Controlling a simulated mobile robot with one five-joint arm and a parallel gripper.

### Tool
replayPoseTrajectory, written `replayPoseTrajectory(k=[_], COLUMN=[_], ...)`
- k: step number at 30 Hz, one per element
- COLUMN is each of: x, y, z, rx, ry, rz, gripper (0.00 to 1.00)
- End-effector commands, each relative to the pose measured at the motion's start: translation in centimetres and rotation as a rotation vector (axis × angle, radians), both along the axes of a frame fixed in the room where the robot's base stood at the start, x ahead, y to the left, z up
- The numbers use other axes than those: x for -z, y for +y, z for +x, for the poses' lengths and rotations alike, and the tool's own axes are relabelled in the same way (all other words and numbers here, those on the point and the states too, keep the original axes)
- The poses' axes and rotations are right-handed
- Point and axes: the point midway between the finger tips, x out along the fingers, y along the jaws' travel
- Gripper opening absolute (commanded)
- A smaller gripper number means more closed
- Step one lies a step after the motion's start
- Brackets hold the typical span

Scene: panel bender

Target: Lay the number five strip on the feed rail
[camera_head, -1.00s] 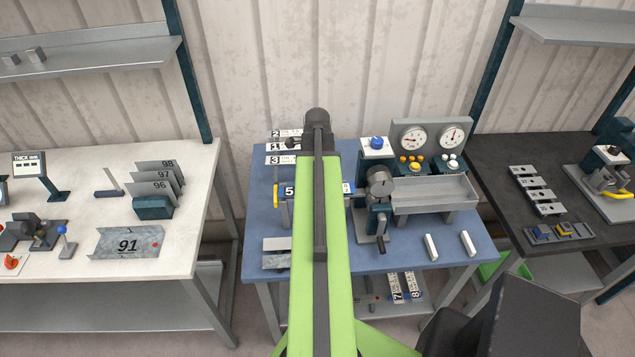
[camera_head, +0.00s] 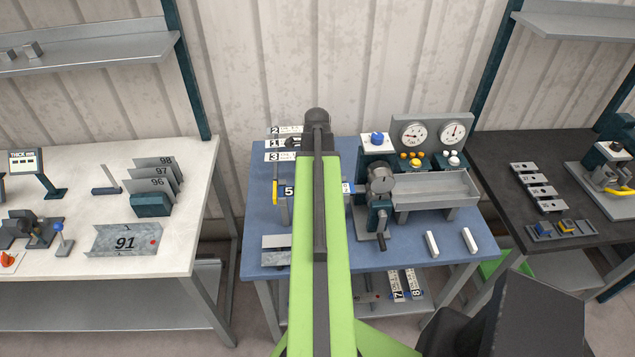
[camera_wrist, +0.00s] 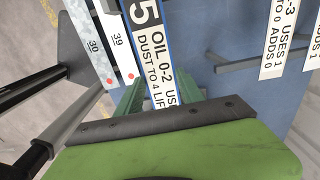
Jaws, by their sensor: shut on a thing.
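The number five strip, white with a blue edge, runs through the wrist view (camera_wrist: 148,45), its numeral at the far end. My gripper (camera_wrist: 156,94) is shut on it, one green jaw on each side.
Strips one, two and three (camera_head: 282,157) lie at the back left of the blue table (camera_head: 400,262). A yellow handle (camera_head: 275,190) stands near the strip's left end. Gauges (camera_head: 430,132) and a grey tray (camera_head: 437,186) are at right. Two white blocks (camera_head: 432,244) lie in front.

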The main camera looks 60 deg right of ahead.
Motion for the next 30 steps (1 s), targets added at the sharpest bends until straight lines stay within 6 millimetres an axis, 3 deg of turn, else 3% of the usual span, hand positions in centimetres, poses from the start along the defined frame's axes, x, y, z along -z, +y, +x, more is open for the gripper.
replayPoseTrajectory(k=[5, 6, 11, 23, 30], x=[0.0, 0.0, 0.0, -0.5, -4.0], y=[0.0, 0.0, 0.0, 0.0, 0.0], z=[0.0, 0.0, 0.0, 0.1, 0.1], rx=[0.000, 0.000, -0.001, -0.001, -0.001], ry=[0.000, 0.000, 0.000, 0.000, 0.000], rz=[0.000, 0.000, 0.000, 0.000, 0.000], gripper=[0.06, 0.48, 0.69, 0.70, 0.70])
